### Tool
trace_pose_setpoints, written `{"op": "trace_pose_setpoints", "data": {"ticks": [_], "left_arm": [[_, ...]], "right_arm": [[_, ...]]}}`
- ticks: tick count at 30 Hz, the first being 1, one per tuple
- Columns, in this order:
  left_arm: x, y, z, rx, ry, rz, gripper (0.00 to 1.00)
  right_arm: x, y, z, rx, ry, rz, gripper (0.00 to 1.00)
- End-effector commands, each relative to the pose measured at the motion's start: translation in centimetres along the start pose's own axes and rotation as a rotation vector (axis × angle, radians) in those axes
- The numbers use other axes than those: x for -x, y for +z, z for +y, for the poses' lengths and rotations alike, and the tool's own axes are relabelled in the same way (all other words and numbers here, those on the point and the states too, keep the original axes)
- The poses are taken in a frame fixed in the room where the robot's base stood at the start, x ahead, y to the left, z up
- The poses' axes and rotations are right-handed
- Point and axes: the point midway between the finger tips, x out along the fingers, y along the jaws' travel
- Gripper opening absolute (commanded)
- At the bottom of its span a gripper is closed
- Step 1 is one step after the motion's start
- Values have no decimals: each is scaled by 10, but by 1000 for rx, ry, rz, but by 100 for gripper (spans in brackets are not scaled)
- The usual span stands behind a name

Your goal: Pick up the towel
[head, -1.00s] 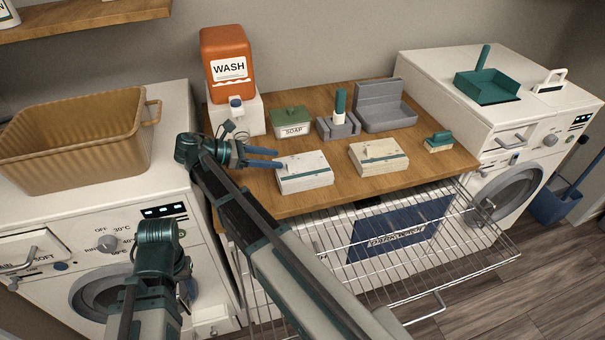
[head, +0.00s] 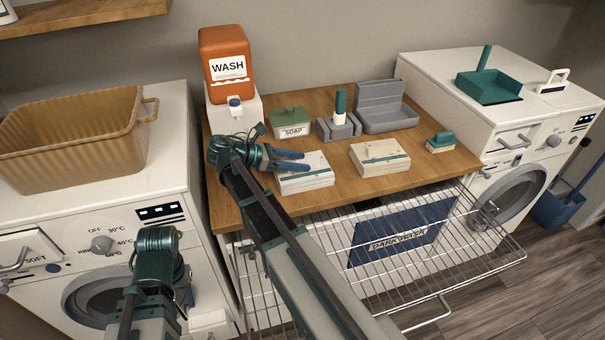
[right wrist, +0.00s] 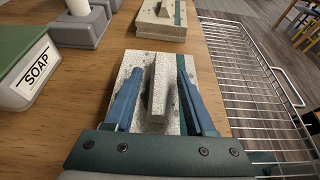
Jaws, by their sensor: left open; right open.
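Two pale folded towels with dark green and speckled marks lie on the wooden counter. My right gripper (head: 304,161) is over the left towel (head: 310,183), its blue fingers apart near the towel's top. In the right wrist view the open fingers (right wrist: 157,80) stand on either side of a raised ridge of this towel (right wrist: 158,100), with a gap on each side. The other towel (head: 380,158) lies to the right, clear of the gripper. My left gripper (head: 183,292) is low at the left, before the left washer; its fingers are hidden.
A soap box (head: 292,125), a grey holder (head: 338,128) and a green brush (head: 440,142) share the counter (head: 345,190). An orange wash jug (head: 227,65) stands behind. A wire basket (head: 470,255) juts out below the front edge.

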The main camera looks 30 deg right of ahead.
Motion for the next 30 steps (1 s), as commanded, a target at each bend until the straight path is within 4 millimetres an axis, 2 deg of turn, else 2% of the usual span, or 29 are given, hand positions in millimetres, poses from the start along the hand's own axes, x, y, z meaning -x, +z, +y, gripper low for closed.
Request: {"op": "trace_pose_setpoints", "data": {"ticks": [2, 9, 11, 30], "left_arm": [[0, 0, 0, 0, 0, 0, 45], [0, 0, 0, 0, 0, 0, 45], [0, 0, 0, 0, 0, 0, 45], [4, 0, 0, 0, 0, 0, 45]], "right_arm": [[0, 0, 0, 0, 0, 0, 51], [1, 0, 0, 0, 0, 0, 8], [1, 0, 0, 0, 0, 0, 0], [2, 4, 0, 0, 0, 0, 0]]}}
